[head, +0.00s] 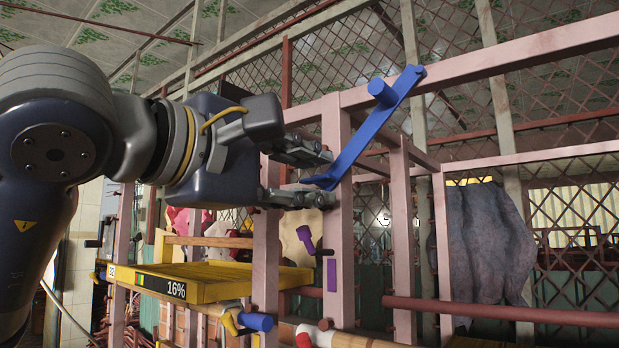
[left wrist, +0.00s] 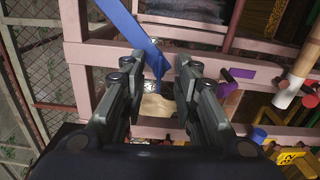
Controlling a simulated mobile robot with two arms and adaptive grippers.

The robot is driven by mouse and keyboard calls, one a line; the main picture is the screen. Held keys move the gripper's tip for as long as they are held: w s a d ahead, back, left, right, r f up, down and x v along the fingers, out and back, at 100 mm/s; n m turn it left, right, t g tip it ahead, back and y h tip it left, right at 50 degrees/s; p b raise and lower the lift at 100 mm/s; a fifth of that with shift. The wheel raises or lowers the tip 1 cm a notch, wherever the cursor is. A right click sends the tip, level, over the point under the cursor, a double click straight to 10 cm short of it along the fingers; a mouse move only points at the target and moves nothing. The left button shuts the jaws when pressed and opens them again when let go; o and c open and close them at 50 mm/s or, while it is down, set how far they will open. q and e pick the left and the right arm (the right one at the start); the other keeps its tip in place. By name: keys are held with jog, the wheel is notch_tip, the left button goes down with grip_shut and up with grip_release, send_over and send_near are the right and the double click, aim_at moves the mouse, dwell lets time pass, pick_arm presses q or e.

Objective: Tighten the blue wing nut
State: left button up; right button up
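The blue wing nut (head: 359,138) looks like a long slanted blue bar with a round stub near its upper part, in front of a pink post in the head view. Its lower end points down and left toward my left gripper (head: 325,178). In the left wrist view the blue bar (left wrist: 135,27) comes in from the top, and its pointed end shows between the two fingers of my left gripper (left wrist: 157,68). The fingers are apart, with a gap beside the bar; I cannot tell whether either touches it. My right gripper is not in view.
A yellow panel (head: 220,281) with a display reading 16% stands below my left gripper. A small purple piece (head: 306,239) is on the frame to its right. A blue cylinder (head: 257,322) sits lower down. Pink posts and beams (head: 402,240) surround the wing nut.

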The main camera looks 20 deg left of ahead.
pick_arm(q)
jog(key=v, duration=1.1)
